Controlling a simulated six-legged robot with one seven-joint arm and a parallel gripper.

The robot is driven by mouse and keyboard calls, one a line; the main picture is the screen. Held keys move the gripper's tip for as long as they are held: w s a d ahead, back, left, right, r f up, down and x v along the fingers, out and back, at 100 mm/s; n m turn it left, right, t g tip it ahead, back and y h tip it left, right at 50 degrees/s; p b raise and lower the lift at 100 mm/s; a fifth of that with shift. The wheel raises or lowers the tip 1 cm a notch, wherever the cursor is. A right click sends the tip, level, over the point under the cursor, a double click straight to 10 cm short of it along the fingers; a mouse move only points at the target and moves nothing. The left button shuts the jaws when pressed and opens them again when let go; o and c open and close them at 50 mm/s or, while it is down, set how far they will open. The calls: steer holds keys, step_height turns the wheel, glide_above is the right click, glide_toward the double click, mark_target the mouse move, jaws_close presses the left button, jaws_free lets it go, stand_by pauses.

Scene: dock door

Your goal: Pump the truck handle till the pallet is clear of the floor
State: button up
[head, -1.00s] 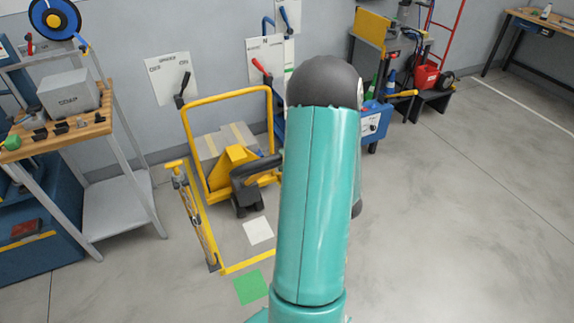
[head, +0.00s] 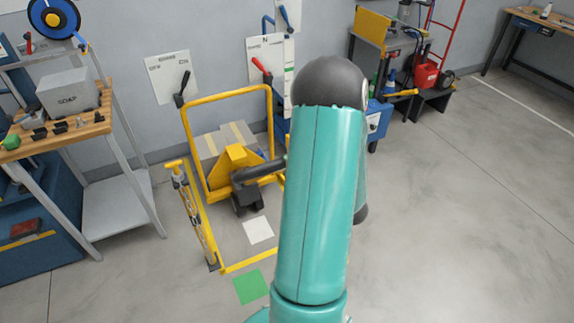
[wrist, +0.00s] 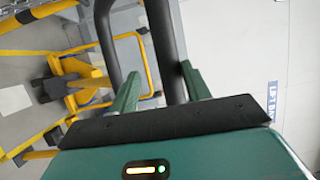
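The yellow pallet truck (head: 236,157) stands by the wall in the head view, its dark handle (head: 262,170) leaning right until my teal arm hides its end. A grey load with tan bands (head: 215,142) sits behind it inside a yellow frame; whether its underside touches the floor cannot be seen. In the wrist view my gripper (wrist: 161,67) has its two teal fingers apart. A dark bar (wrist: 164,40) lies between them, closer to the right finger, with a gap on the left. Another dark bar (wrist: 106,45) lies outside the left finger. My gripper is hidden in the head view.
A yellow rail (head: 197,215) stands left of the truck. White (head: 257,230) and green (head: 251,287) floor squares lie in front. A wooden-topped bench (head: 60,135) is at left. Wall boards with levers (head: 172,78) are behind. The floor at right (head: 460,220) is clear.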

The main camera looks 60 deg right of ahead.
steer(key=s+a, duration=0.1)
steer(key=s, duration=1)
steer(key=shift+s+f, duration=0.15)
steer(key=shift+s, duration=0.25)
steer(key=shift+a, duration=0.1)
steer(key=w+a+r+n+g+y, duration=0.3)
steer(key=w+a+y, duration=0.1)
steer(key=a, duration=0.3)
steer(key=w+a+r+n+g+y, duration=0.2)
steer(key=w+a+n+g+y, duration=0.25)
steer(key=a, duration=0.35)
steer(key=w+a+r+n+g+y, duration=0.25)
steer(key=w+a+y, duration=0.2)
steer(key=a, duration=0.25)
steer(key=s+a+r+n+g+h, duration=0.3)
steer(key=a+n+g+h, duration=0.3)
steer(key=a, duration=0.5)
steer(key=a+r+n+t+h, duration=0.3)
steer(key=r+h, duration=0.2)
steer(key=r, duration=0.2)
steer(key=shift+w+a+r, duration=0.15)
steer(key=shift+a+r, duration=0.05)
steer(key=shift+a, duration=0.05)
